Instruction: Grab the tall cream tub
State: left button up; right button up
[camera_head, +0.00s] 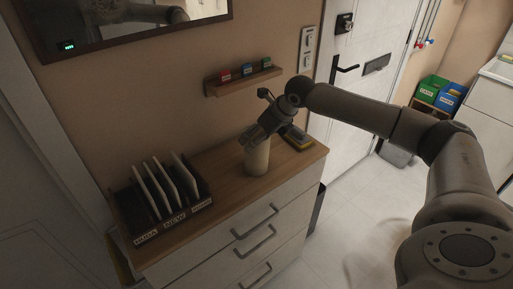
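The tall cream tub (257,160) stands upright on the wooden top of the dresser (225,165), near its middle. My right arm comes in from the right. My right gripper (253,138) is at the upper part of the tub, angled down to the left, and covers the tub's top. The fingers overlap the tub in the picture. I cannot tell whether they close on it or are only beside it. My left gripper is not in view.
A dark rack (148,237) with upright pale panels stands left on the dresser. A dark and yellow item (297,138) lies right of the tub. A wall shelf (240,84) holds three small coloured blocks. Green (430,90) and blue (449,98) bins are far right.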

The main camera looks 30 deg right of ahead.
jog(key=shift+x, duration=1.15)
jog(key=shift+c, duration=1.3)
jog(key=c, duration=0.9)
jog(key=shift+c, duration=0.5)
jog(key=shift+r, duration=0.1)
